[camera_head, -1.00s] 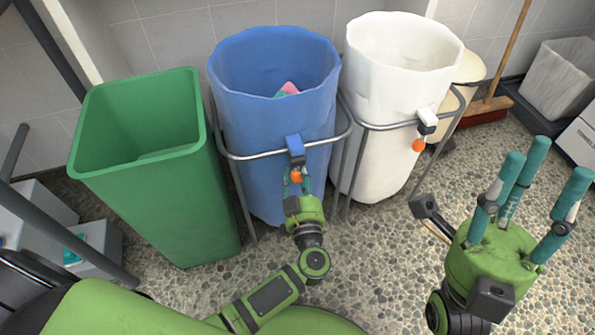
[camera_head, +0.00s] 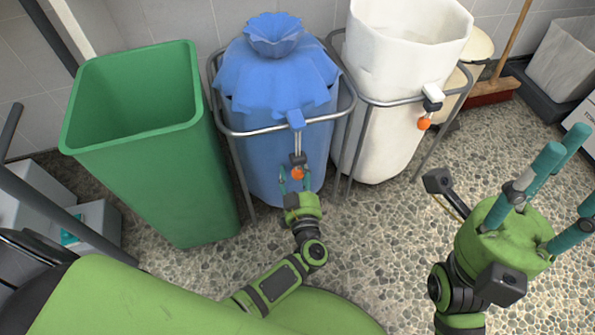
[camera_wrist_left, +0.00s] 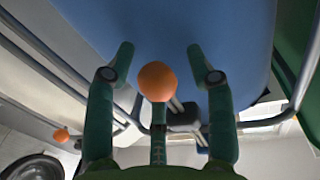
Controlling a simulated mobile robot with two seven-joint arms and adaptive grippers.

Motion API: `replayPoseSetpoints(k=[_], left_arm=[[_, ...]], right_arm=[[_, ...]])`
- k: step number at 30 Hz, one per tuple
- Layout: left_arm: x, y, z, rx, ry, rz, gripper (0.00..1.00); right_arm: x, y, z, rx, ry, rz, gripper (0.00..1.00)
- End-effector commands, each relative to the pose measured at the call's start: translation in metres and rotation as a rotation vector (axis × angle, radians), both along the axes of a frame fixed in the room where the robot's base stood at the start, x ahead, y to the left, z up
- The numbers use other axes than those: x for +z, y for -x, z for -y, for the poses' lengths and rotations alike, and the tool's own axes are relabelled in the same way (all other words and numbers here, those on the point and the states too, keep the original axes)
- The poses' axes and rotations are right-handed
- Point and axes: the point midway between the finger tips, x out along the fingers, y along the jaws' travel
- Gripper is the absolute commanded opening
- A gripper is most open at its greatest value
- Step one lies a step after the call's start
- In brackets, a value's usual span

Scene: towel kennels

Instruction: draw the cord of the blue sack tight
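The blue sack (camera_head: 275,95) hangs in a wire frame in the head view, its mouth gathered shut into a ruffled tuft (camera_head: 273,35). A pale cord (camera_head: 298,143) runs down from a blue block (camera_head: 296,118) on the frame's front to a dark piece and an orange ball (camera_head: 297,173). My left gripper (camera_head: 295,178) is around the ball. In the left wrist view, the orange ball (camera_wrist_left: 157,81) sits between its spread fingers, with gaps on both sides. My right gripper (camera_head: 568,175) is open and empty at the right, away from the sacks.
A green bin (camera_head: 140,150) stands left of the blue sack. An open white sack (camera_head: 395,60) in its own frame, with another orange ball (camera_head: 424,124), stands to the right. A broom (camera_head: 490,90) and a grey bin (camera_head: 565,60) are at the back right. Pebbled floor is clear in front.

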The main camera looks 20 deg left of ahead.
Motion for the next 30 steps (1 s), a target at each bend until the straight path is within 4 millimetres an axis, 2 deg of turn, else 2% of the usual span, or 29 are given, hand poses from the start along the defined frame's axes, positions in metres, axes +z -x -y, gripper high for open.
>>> replayPoseSetpoints(k=[6, 15, 19, 30], left_arm=[[-0.001, 0.006, 0.004, -0.003, 0.001, -0.003, 0.55], [-0.001, 0.05, 0.024, -0.001, 0.003, -0.003, 0.55], [0.0, 0.063, 0.03, 0.0, 0.002, -0.001, 0.55], [0.0, 0.068, 0.032, 0.0, 0.0, 0.0, 0.55]], right_arm=[[0.0, 0.0, 0.0, -0.001, -0.002, 0.0, 0.4], [0.0, 0.0, 0.0, -0.001, -0.001, 0.001, 0.4], [0.0, 0.0, 0.0, -0.001, -0.001, 0.001, 0.4], [0.0, 0.0, 0.0, 0.0, -0.001, 0.0, 0.4]])
